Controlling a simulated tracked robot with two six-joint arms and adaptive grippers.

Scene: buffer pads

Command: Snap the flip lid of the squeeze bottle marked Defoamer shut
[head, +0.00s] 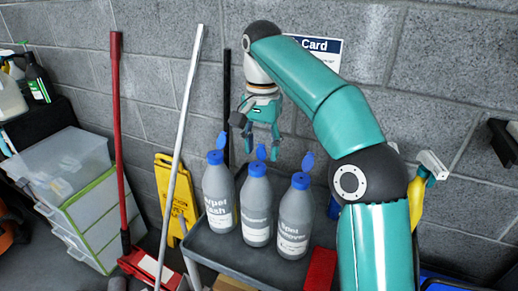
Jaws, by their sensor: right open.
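Three grey squeeze bottles with blue caps stand upright in a row on a dark cart top. The middle one (256,212) has a small, partly legible label that appears to read Defoamer. Its blue flip lid (261,152) stands up, open. The left bottle (219,195), apparently Carpet Wash, and the right bottle (294,220), apparently Spot Remover, also have raised lids. My right gripper (262,146) points down, open and empty, with its fingers around the height of the middle lid. It looks behind the bottles; whether it touches the lid cannot be told. My left gripper is out of view.
The cart top (225,250) has a red item (320,270) near the right bottle. A red-handled tool (117,130), a white pole (182,140) and a yellow floor sign (172,190) stand left. A block wall is behind. My right arm covers the cart's right side.

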